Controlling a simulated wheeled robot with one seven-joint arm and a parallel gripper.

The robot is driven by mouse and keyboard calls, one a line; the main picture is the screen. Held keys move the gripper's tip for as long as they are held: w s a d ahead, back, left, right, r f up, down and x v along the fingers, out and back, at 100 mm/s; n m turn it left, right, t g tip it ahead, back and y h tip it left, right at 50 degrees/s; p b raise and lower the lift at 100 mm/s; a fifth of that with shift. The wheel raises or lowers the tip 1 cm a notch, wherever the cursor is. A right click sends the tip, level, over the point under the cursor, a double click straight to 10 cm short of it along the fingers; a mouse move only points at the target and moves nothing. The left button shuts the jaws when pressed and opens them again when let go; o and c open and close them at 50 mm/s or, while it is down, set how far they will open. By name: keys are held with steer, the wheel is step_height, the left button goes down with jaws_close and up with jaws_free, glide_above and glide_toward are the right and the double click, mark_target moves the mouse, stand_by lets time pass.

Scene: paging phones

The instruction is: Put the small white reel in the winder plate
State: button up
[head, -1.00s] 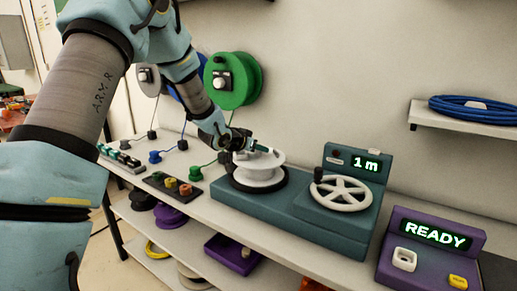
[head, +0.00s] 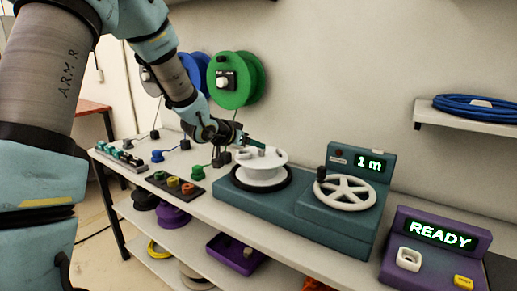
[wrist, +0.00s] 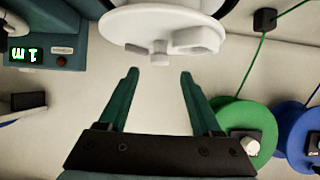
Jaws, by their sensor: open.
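The small white reel (head: 262,169) sits on the round black-rimmed plate (head: 236,184) of the teal winder (head: 300,200). The reel looks roughly level, though I cannot tell whether it is fully seated. In the wrist view the reel's white flange (wrist: 125,22) shows at the top, with a small knob and a raised block on it. My gripper (wrist: 158,75) is open, and its two teal fingers are empty and apart from the reel.
The winder has a white handwheel (head: 345,192) and a display (head: 369,163) reading "1 m". A purple box (head: 435,250) reading "READY" stands to the right. Green (head: 238,80) and blue wall spools hang behind my arm. Small coloured parts (head: 174,183) lie on the bench at left.

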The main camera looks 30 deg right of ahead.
steer(key=s+a+f+n+t+y, duration=0.15)
steer(key=a+n+y, duration=0.5)
steer(key=a, duration=1.85)
steer(key=s+a+f+n+g+y, duration=0.2)
steer(key=s+a, duration=0.5)
steer(key=s+a+f+n+g+y, duration=0.2)
steer(key=s+a+g, duration=0.1)
steer(key=s+a, duration=0.4)
steer(key=shift+s+a+n+g, duration=0.35)
steer(key=shift+s, duration=0.35)
